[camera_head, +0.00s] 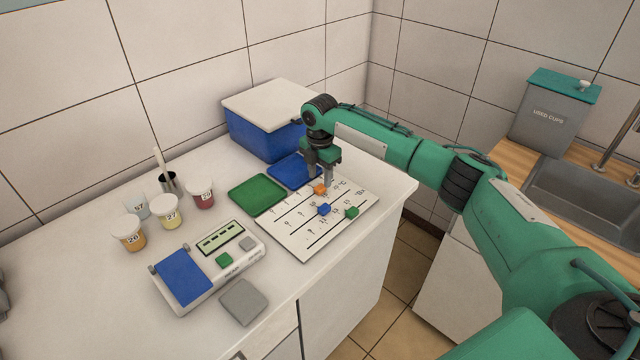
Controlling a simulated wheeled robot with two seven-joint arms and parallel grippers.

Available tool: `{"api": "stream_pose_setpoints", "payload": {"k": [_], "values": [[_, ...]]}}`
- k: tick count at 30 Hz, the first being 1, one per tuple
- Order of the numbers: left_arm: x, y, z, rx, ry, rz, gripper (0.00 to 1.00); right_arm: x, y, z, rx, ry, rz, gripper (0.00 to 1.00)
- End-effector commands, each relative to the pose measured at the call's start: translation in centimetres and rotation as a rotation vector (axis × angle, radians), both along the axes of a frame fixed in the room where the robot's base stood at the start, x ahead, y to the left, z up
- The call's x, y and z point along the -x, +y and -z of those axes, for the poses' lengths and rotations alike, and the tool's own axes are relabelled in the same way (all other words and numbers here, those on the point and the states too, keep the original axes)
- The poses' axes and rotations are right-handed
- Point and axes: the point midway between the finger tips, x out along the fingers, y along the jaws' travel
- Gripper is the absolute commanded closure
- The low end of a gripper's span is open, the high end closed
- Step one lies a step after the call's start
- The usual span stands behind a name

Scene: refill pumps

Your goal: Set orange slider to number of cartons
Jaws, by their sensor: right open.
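The orange slider (320,189) is a small knob on the top track of the white slider board (290,246). A blue slider (323,209) sits on the middle track and a green slider (351,212) on the lower track. My right gripper (321,181) is open and points down at the orange slider, with its fingers close around or just above it; I cannot tell whether they touch it. The numbers along the tracks are too small to read surely. No cartons are recognisable. My left gripper is not in view.
A green tray (257,195) and a blue tray (287,168) lie beside the board, before a blue box with a white lid (262,134). Several numbered cups, including cup 27 (167,212), stand left. A device with a blue plate (186,277) is in front.

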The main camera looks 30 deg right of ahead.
Motion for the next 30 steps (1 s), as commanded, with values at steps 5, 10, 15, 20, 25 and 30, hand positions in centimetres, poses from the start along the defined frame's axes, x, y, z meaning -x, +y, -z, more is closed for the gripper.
{"api": "stream_pose_setpoints", "payload": {"k": [5, 10, 15, 20, 25, 30], "values": [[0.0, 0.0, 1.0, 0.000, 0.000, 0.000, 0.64, -0.1, -0.1, -4.2, -0.001, -0.005, 0.001, 0.56], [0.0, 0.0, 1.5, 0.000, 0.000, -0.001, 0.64, -0.1, 0.0, -7.6, 0.000, -0.004, 0.000, 0.56], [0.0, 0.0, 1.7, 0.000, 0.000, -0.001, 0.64, -0.1, 0.0, -9.6, -0.001, -0.002, 0.001, 0.56], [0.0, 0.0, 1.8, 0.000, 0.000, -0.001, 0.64, 0.0, 0.0, -10.2, 0.000, 0.000, 0.001, 0.56], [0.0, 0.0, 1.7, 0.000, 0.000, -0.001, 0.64, 0.0, 0.0, -10.2, 0.000, 0.000, 0.001, 0.56], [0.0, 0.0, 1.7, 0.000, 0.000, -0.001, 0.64, 0.0, 0.0, -10.2, 0.000, 0.000, 0.001, 0.56]]}}
